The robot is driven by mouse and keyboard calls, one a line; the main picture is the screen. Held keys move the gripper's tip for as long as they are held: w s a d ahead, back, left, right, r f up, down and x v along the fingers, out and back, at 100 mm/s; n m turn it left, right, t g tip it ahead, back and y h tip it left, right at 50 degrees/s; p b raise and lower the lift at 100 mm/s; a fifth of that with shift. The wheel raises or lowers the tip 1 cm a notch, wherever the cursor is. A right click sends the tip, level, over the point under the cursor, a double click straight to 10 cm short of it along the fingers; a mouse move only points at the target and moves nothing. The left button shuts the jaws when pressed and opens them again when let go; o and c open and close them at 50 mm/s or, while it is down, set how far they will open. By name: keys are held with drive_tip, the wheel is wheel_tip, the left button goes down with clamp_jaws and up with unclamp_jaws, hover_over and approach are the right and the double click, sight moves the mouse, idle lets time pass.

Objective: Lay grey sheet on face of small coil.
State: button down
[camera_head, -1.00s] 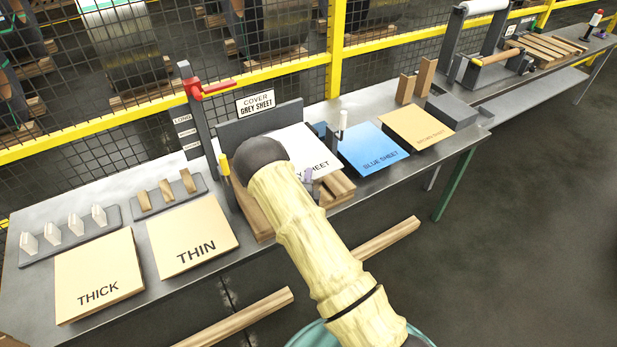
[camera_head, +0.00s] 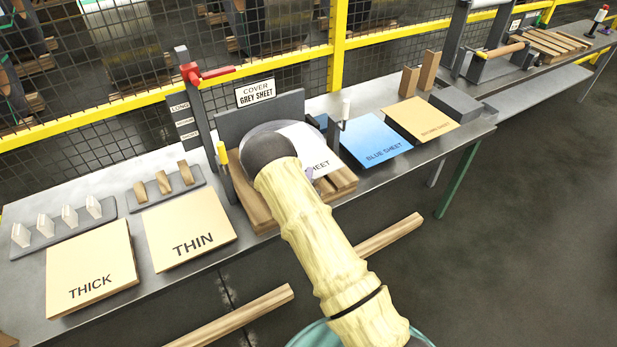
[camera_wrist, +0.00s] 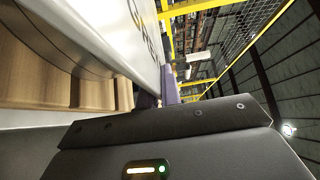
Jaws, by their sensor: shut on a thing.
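The grey sheet (camera_head: 308,146), pale with dark lettering ending in "SHEET", shows to the right of my arm, over the wooden stand. My gripper (camera_wrist: 168,88) is shut on the sheet's edge; in the head view my arm mostly hides it. In the wrist view the sheet (camera_wrist: 132,25) runs up from the jaws with lettering on it. The small coil (camera_head: 262,127) shows as a round grey rim behind my arm and the sheet, and its curved side (camera_wrist: 62,35) is left of the sheet in the wrist view. I cannot tell whether the sheet touches its face.
The "COVER GREY SHEET" sign (camera_head: 255,92) stands behind. A post with a red handle (camera_head: 205,73) rises left of the stand (camera_head: 339,183). Blue sheet (camera_head: 372,140) and brown sheet (camera_head: 420,118) lie right. THICK (camera_head: 92,268) and THIN (camera_head: 190,230) stacks lie left.

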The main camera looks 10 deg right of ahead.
drive_tip(key=shift+f+b, duration=0.4)
drive_tip(key=shift+b, duration=0.1)
drive_tip(key=c, duration=1.5)
unclamp_jaws()
drive_tip(key=shift+s, duration=0.1)
drive_tip(key=shift+s+a+f, duration=0.1)
drive_tip(key=shift+s+a, duration=0.05)
drive_tip(key=shift+s, duration=0.1)
drive_tip(key=b+v, duration=0.5)
drive_tip(key=v, duration=1.1)
drive_tip(key=shift+s+a, duration=0.1)
drive_tip(key=shift+s, duration=0.2)
